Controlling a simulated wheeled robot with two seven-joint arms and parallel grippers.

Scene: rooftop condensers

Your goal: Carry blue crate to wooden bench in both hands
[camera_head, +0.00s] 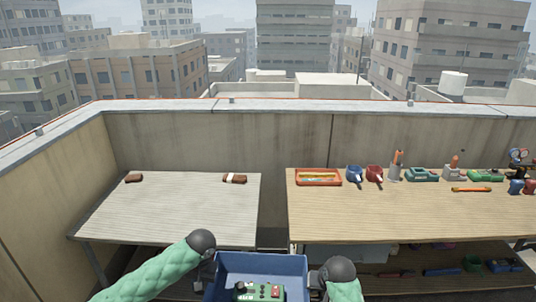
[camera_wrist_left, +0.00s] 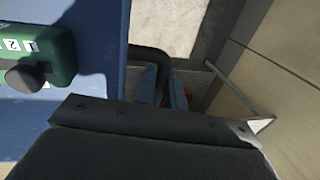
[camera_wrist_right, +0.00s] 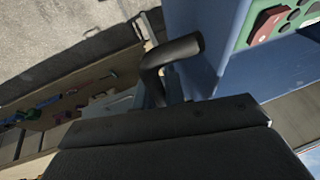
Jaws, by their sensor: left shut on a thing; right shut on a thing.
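The blue crate (camera_head: 262,264) is at the bottom centre of the head view, in front of my body. It looks roughly level, and a green device (camera_head: 258,292) with a dark knob lies inside. My left gripper (camera_head: 209,272) is shut on the crate's left side, and my right gripper (camera_head: 317,282) is shut on its right side. Dark bent handles show beside the crate walls in the left wrist view (camera_wrist_left: 150,62) and the right wrist view (camera_wrist_right: 170,58); the fingertips are mostly hidden. A tan wooden bench (camera_head: 400,218) stands ahead on the right.
A paler grey plank bench (camera_head: 170,218) stands ahead left, mostly bare, with two small brown things (camera_head: 234,179) at its back. The tan bench holds a red tray (camera_head: 318,177) and several tools along its back; its front is clear. A parapet wall (camera_head: 220,138) closes the back.

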